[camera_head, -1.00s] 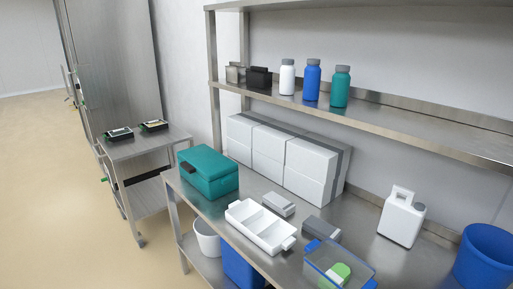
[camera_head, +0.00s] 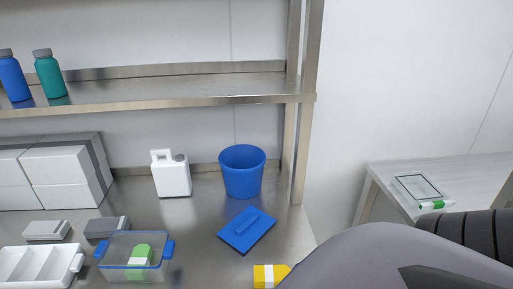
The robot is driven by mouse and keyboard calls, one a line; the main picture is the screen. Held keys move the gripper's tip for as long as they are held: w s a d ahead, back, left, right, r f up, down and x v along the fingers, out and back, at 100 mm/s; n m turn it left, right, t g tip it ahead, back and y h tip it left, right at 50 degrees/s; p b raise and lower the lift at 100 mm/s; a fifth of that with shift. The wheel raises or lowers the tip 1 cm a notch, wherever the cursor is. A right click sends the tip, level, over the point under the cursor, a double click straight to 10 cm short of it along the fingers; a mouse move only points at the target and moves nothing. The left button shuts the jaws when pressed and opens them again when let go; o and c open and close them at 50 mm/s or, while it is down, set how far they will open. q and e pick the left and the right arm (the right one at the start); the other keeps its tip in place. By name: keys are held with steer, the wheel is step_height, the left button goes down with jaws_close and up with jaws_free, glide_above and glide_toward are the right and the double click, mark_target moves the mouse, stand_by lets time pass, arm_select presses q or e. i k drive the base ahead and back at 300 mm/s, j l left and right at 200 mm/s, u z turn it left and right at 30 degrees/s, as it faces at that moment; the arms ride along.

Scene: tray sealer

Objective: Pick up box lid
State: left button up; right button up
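A blue box lid (camera_head: 246,230) with a raised handle bar lies flat on the steel table, in front of a blue bucket. A clear box (camera_head: 118,268) with blue side clips stands open to its left and holds a green and white item (camera_head: 139,258). A grey and black part of my own arm fills the lower right. Neither of my gripper's fingertips shows, and nothing visible touches the lid.
A blue bucket (camera_head: 242,173) and a white jug (camera_head: 171,175) stand behind the lid. A yellow item (camera_head: 268,276) lies near the front edge. A white divided tray (camera_head: 36,266) is at the left. A steel post (camera_head: 304,110) and shelf (camera_head: 180,95) rise behind.

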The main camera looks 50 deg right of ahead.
mark_target(244, 230)
steer(key=z, duration=1.4)
